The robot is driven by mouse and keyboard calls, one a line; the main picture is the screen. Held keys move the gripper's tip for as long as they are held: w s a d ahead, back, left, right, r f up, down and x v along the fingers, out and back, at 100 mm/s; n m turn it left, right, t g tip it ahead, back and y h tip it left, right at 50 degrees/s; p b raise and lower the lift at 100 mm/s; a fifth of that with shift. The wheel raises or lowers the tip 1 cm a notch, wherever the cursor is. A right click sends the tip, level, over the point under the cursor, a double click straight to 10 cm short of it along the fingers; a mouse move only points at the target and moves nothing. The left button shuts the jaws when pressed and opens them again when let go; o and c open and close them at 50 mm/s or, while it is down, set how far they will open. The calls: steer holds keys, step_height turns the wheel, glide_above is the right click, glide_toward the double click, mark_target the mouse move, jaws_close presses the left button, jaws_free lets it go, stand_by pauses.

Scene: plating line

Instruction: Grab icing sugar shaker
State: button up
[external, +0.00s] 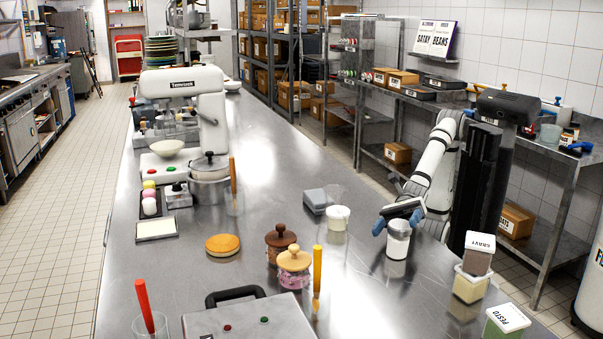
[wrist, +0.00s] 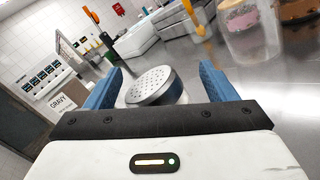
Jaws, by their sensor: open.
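The icing sugar shaker (external: 398,240) stands upright on the steel counter at the right. It has a pale body and a grey metal top. In the wrist view its perforated round lid (wrist: 152,86) shows between the blue fingers. My gripper (external: 397,222) is at the shaker's top, with one blue finger on either side. In the wrist view my gripper (wrist: 160,85) is open, with gaps between the fingers and the lid. The shaker's lower body is hidden in the wrist view.
Gravy (external: 479,253) and pesto (external: 506,322) containers stand to the right front. A white tub (external: 338,217) and a grey box (external: 314,201) are to the left. Brown (external: 280,241) and pink (external: 294,268) lidded jars stand farther left. Bare counter lies in front of the shaker.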

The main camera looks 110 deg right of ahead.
mark_target(397, 237)
steer(key=shift+s+a+f+n+y+b, duration=0.35)
steer(key=shift+f+n+b, duration=0.25)
steer(key=shift+n, duration=0.4)
steer(key=shift+s+d+f+n+g+b, duration=0.15)
steer(key=shift+s+d+n+b, duration=0.2)
steer(key=shift+n+b, duration=0.25)
steer(key=shift+s+d+n+g+b, duration=0.2)
steer(key=shift+s+n+b, duration=0.15)
steer(key=shift+n+b, duration=0.2)
steer(key=shift+s+d+n+b, duration=0.25)
steer(key=shift+n+b, duration=0.25)
steer(key=shift+n, duration=0.25)
steer(key=shift+b+x, duration=0.35)
steer(key=shift+x, duration=2.1)
steer(key=shift+f, duration=0.1)
steer(key=shift+d, duration=0.1)
steer(key=c, duration=1)
steer(key=shift+c, duration=0.6)
